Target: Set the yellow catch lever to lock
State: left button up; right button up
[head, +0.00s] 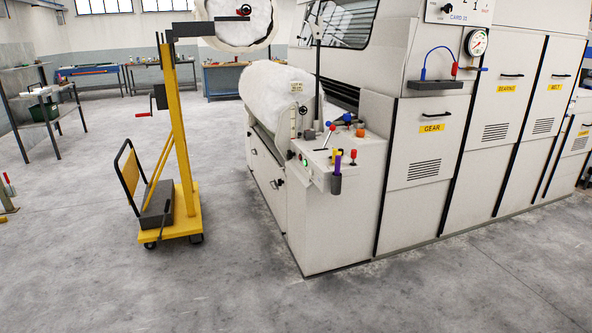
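A grey carding machine (325,220) stands right of centre, with a small control shelf (318,160) at its near left end. On the shelf are a blue-knobbed lever (328,124), a red knob (353,153), an orange piece (360,133) and a green button (305,163). A purple holder (336,184) hangs on the front edge, with a small yellow piece (339,153) above it. I cannot tell whether this is the yellow catch lever, nor its setting. Neither of my grippers is in view.
A yellow lift trolley (181,226) stands left of the machine. A white fibre roll (275,91) lies at the machine's end. A grey shelf rack (42,108) and blue benches (222,78) stand further back. The floor (240,290) in front is clear.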

aim_at(339, 152)
jog(key=i+j+z, duration=0.35)
jog(key=i, duration=0.2)
jog(key=i+l+u, duration=0.45)
jog(key=i+l, duration=0.3)
jog(key=i, duration=0.35)
jog(key=i+l+u, duration=0.45)
jog(key=i+l, duration=0.5)
jog(key=l, duration=0.2)
